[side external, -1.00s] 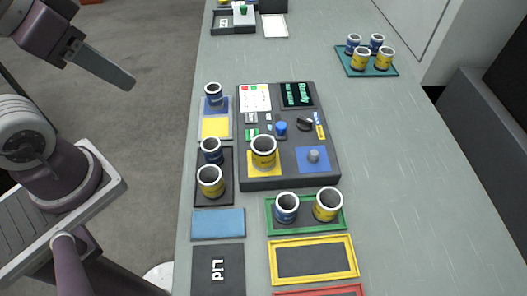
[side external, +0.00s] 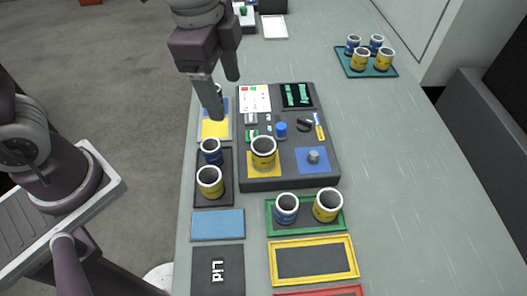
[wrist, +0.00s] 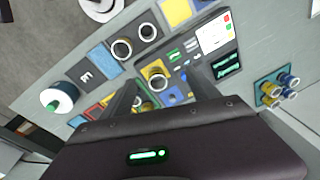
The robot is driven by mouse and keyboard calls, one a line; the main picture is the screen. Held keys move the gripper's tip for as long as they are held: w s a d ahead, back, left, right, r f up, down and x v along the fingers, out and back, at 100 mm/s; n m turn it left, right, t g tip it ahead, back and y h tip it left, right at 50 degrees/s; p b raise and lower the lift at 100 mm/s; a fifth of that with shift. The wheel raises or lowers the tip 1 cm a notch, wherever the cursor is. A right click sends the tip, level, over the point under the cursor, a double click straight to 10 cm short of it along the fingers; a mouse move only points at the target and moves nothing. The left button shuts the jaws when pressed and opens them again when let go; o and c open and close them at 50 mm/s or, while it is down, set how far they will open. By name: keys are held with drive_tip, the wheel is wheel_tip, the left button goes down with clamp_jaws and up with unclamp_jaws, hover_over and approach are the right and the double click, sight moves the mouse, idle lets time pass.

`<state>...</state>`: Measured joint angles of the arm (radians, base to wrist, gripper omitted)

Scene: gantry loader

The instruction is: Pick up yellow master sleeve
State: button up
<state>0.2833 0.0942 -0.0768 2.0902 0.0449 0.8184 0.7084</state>
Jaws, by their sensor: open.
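Several yellow sleeves are in view, with no readable label marking one as master. One yellow sleeve (side external: 263,153) stands upright on the yellow square of the dark device (side external: 283,183); it also shows in the wrist view (wrist: 157,77). Another yellow sleeve (side external: 210,182) stands in the dark tray beside a blue one (side external: 211,152). A third (side external: 327,206) stands in the green-framed tray. The yellow half (side external: 215,129) of a two-colour pad is bare. My gripper (side external: 225,96) is open and empty above the pad's blue half, mostly hiding the blue sleeve there.
A teal tray (side external: 344,70) with blue and yellow sleeves stands at the back right. A blue sleeve (side external: 286,207) shares the green-framed tray. The yellow-framed tray (side external: 313,277) and blue pad (side external: 217,223) are empty.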

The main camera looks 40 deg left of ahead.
sight(264, 150)
drive_tip(key=d+f+m, duration=0.1)
drive_tip(key=d+f, duration=0.1)
drive_tip(key=w+d+f+m+g, duration=0.1)
drive_tip(key=f+m, duration=0.1)
drive_tip(key=w+d+f+m, duration=0.1)
drive_tip(key=d+f, duration=0.1)
drive_tip(key=f, duration=0.1)
drive_tip(key=shift+d+f+m+g, duration=0.1)
drive_tip(key=shift+d+m+g, duration=0.2)
drive_tip(key=shift+m, duration=0.1)
drive_tip(key=f, duration=0.4)
drive_tip(key=w+f, duration=0.1)
drive_tip(key=f, duration=0.2)
drive_tip(key=shift+d+f, duration=0.1)
drive_tip(key=shift+d, duration=0.25)
clamp_jaws()
